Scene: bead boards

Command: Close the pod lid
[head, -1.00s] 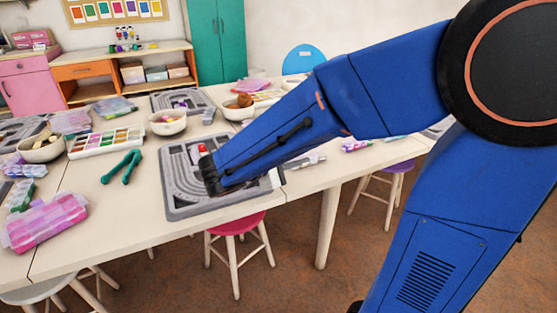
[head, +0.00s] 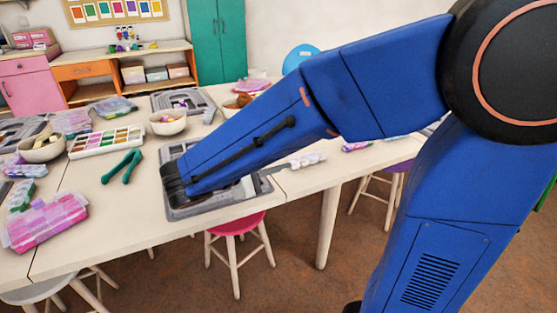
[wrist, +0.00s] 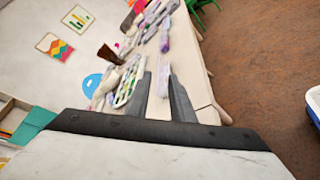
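I cannot make out a pod or its lid for certain. My gripper, at the end of my blue arm over the grey bead board (head: 205,210), is mostly hidden by the arm in the head view. In the wrist view my gripper (wrist: 160,76) shows two dark fingers with a gap between them and nothing held there. My arm covers most of the board's middle.
Green pliers (head: 122,166) lie left of the board. A tray of coloured beads (head: 106,142) and bowls (head: 167,122) stand behind. Another grey board (head: 160,102) lies farther back. A pink stool (head: 236,224) stands below the table's front edge.

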